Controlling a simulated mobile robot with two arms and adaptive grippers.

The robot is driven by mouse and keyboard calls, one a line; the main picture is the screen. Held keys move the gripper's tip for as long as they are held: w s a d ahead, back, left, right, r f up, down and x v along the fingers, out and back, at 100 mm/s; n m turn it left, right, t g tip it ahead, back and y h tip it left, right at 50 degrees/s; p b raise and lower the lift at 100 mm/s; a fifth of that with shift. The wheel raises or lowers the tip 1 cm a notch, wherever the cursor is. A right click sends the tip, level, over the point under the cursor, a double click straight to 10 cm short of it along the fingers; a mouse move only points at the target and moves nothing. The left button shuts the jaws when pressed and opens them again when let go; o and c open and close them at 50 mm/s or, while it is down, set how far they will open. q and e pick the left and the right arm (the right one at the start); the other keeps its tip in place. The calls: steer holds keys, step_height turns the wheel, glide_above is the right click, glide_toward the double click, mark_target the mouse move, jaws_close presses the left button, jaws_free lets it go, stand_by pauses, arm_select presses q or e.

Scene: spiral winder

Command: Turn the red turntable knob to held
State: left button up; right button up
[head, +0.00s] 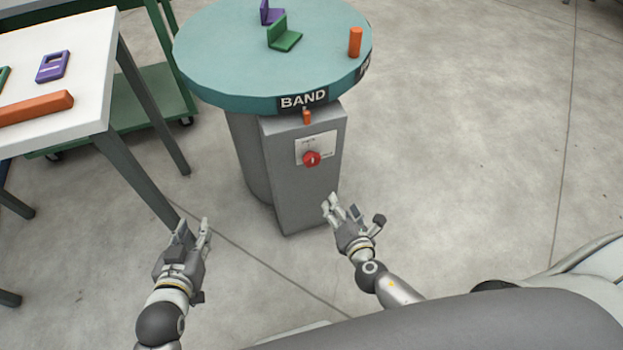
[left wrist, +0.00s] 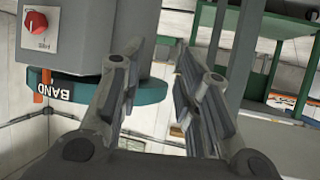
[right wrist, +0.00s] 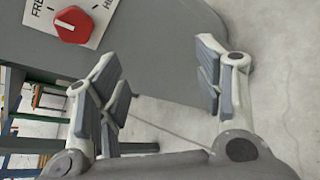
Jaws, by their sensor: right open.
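The red turntable knob (head: 311,159) sits on a white label plate on the front of the grey pedestal (head: 291,200). The knob also shows in the left wrist view (left wrist: 36,22) and at the upper left of the right wrist view (right wrist: 71,24). It bears a white line; which label this marks is unclear. The plate's lettering is partly cut off in the right wrist view. My right gripper (head: 335,204) is open and empty, below and right of the knob, apart from it. My left gripper (head: 193,229) is open and empty, farther left by the table leg.
The teal turntable (head: 215,65) above carries a purple bracket (head: 270,13), a green bracket (head: 285,36) and an orange cylinder (head: 355,42). A small orange peg (head: 307,117) stands out under the BAND sign. A white table (head: 30,50) is at left. Floor on the right is clear.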

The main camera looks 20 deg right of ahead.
mark_target(312, 164)
steer(key=w+a+r+n+t+y+b, duration=0.2)
steer(key=w+a+r+n+t+b, duration=0.15)
steer(key=r+n+b, duration=0.25)
steer(key=shift+t, duration=0.35)
steer(key=w, duration=0.9)
steer(key=shift+a, duration=0.35)
steer(key=shift+w, duration=0.55)
arm_select(q)
step_height(312, 164, up, 11)
steer(key=t+h, duration=0.1)
steer(key=t, duration=0.3)
steer(key=shift+s+d+t, duration=0.15)
steer(key=shift+d+t, duration=0.2)
steer(key=shift+t, duration=0.05)
